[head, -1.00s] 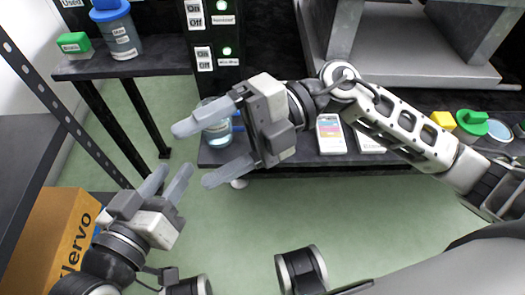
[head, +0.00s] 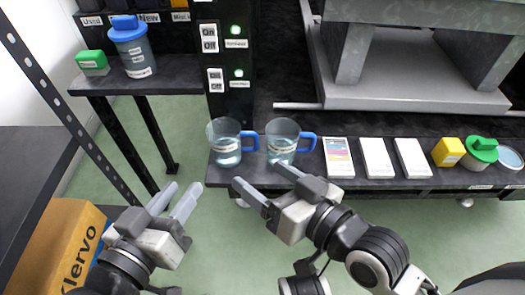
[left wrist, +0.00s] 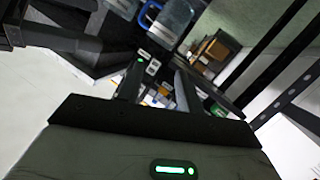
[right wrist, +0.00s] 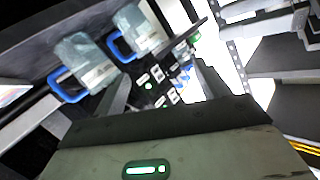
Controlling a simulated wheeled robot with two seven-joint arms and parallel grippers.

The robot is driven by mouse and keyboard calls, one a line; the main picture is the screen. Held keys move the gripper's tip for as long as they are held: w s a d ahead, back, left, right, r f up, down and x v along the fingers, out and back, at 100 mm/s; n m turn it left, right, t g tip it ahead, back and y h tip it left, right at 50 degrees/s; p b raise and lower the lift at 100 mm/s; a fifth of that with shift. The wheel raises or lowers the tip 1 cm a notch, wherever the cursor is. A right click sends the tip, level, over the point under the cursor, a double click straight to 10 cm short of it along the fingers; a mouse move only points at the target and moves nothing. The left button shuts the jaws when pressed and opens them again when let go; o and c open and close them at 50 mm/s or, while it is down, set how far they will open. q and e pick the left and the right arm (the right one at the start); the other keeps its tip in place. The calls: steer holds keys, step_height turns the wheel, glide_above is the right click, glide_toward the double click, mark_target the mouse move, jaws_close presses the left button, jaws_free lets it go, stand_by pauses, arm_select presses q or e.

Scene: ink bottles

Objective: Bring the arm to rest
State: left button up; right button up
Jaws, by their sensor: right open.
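My right gripper (head: 259,176) is open and empty, just in front of the table's front edge and below the two clear mugs. It is apart from the left mug (head: 226,147) and the right mug (head: 281,146), which both stand upright with blue handles to the right. The mugs also show in the right wrist view, the left one (right wrist: 141,27) and the right one (right wrist: 86,62). My left gripper (head: 174,190) is open and empty over the floor at lower left. Its spread fingers show in the left wrist view (left wrist: 157,85), with nothing between them.
The dark table (head: 245,174) holds white cards (head: 376,158), a yellow block (head: 448,152) and a green-topped jar (head: 482,152). A shelf at left holds a blue-lidded container (head: 131,48) and a green box (head: 92,63). An orange carton (head: 55,245) stands at lower left.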

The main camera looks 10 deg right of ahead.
arm_select(q)
steer(key=s+a+r+g+y+p, duration=0.1)
steer(key=r+p, duration=0.4)
steer(key=p, duration=0.8)
steer(key=s+a+r+g+y+p, duration=0.1)
steer(key=a+r+y+p, duration=0.2)
steer(key=p, duration=1)
step_height(320, 180, up, 3)
steer(key=shift+s+a+f+g+y, duration=0.1)
steer(key=shift+s+a+g+y, duration=0.2)
steer(key=shift+a, duration=0.95)
arm_select(e)
steer(key=s+d+r+g+h, duration=0.2)
steer(key=d+r+h, duration=0.2)
steer(key=r, duration=0.6)
steer(key=shift+s+d+r+g+h, duration=0.2)
steer(key=shift+d+r+g+h, duration=0.15)
steer(key=shift+d, duration=0.9)
